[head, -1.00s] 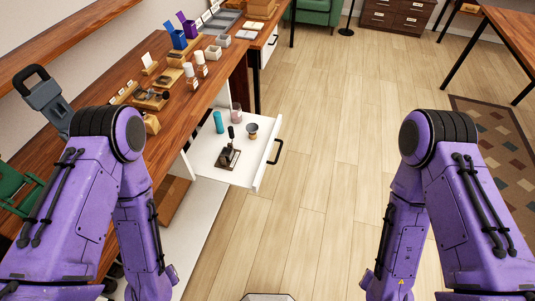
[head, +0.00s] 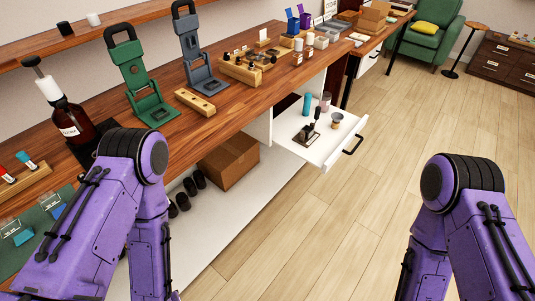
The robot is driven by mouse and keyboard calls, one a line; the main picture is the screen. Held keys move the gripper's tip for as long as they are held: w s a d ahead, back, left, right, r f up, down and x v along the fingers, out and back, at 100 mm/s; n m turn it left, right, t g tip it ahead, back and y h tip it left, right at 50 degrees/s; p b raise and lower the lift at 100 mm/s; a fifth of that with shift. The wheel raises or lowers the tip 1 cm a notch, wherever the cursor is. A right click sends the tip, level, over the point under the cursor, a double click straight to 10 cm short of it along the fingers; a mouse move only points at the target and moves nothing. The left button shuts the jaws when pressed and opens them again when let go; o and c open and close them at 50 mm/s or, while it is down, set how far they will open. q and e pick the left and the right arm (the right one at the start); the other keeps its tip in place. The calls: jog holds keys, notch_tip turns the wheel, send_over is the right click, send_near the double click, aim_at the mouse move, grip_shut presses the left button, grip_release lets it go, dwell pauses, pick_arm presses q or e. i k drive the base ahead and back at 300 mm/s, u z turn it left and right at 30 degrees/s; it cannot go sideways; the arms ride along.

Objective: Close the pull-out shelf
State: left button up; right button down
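The white pull-out shelf (head: 325,151) stands out from under the wooden counter, right of the picture's middle. Its front panel carries a dark handle (head: 353,144). On the shelf are a teal cylinder (head: 307,104), a pinkish cup (head: 326,101), a small dark cup on a wooden base (head: 337,121) and a black device on a base (head: 307,132). My two purple arms hang at the lower left and lower right, apart from the shelf. Neither gripper shows; both lie below the picture's edge.
The wooden counter (head: 225,100) bears a green press (head: 142,85), a grey press (head: 194,50) and a brown bottle (head: 72,125). A cardboard box (head: 230,162) and dark cups sit on the lower white board. The wooden floor (head: 410,120) right of the shelf is clear.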

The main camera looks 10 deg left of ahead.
aim_at(330, 139)
jog(key=u, duration=0.3)
jog(key=k, duration=0.35)
jog(key=z, duration=0.9)
jog(key=i, duration=1.5)
jog(key=u, duration=0.55)
